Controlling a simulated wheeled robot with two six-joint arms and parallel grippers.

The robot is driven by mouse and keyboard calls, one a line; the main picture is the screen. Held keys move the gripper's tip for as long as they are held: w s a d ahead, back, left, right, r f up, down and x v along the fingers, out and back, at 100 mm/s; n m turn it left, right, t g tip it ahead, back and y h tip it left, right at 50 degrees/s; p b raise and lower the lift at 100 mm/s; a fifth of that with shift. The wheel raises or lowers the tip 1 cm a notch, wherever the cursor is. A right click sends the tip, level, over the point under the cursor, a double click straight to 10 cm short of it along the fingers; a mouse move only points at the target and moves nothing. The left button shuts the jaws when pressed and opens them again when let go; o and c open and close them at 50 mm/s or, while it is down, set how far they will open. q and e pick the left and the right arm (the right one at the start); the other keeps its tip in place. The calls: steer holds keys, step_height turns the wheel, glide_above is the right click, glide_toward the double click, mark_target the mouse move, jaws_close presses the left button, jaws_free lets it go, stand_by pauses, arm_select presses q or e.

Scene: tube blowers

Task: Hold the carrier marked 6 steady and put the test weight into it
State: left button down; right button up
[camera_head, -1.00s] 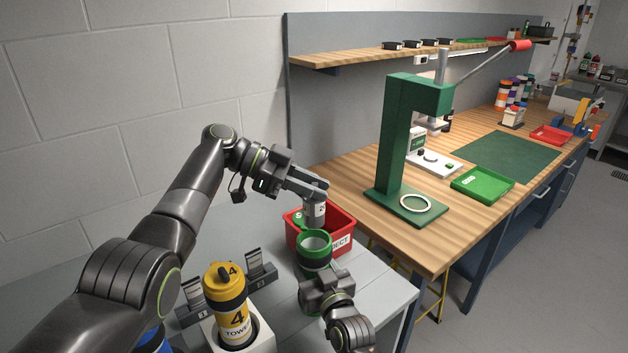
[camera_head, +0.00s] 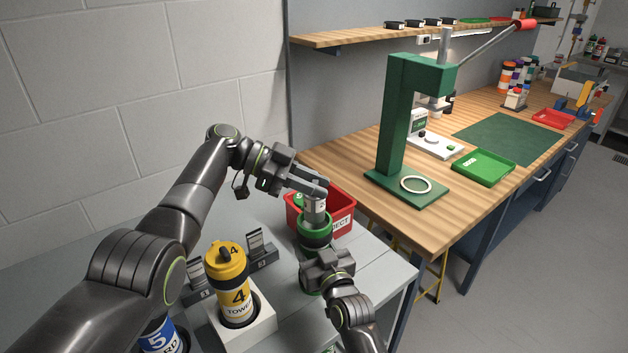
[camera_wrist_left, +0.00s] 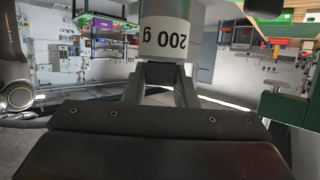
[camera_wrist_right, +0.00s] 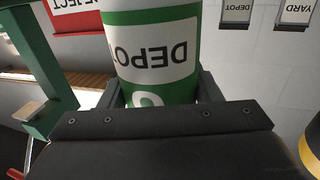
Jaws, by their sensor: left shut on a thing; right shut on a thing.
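The test weight (camera_head: 315,209) is a grey cylinder. In the left wrist view the weight (camera_wrist_left: 172,40) shows a "200 g" label. My left gripper (camera_head: 318,190) is shut on it and holds it upright over the carrier's mouth. Its lower end overlaps the rim; how deep it sits inside is hidden. The carrier (camera_head: 312,238) is a green cylinder, mostly behind my right gripper (camera_head: 322,262), which is shut on it. In the right wrist view the carrier (camera_wrist_right: 150,50) shows a white label reading "DEPOT", upside down, and part of a numeral that I cannot fully read.
A red reject bin (camera_head: 342,208) stands right behind the carrier. A yellow carrier marked 4 (camera_head: 228,275) stands in a white block at front left, near a blue carrier marked 5 (camera_head: 158,335). A green press (camera_head: 398,130) and a green tray (camera_head: 484,168) are on the wooden bench.

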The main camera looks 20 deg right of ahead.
mark_target(314, 203)
arm_select(q)
steer(key=shift+f, duration=2.3)
steer(key=c, duration=1.1)
jaws_free()
step_height(314, 203, up, 10)
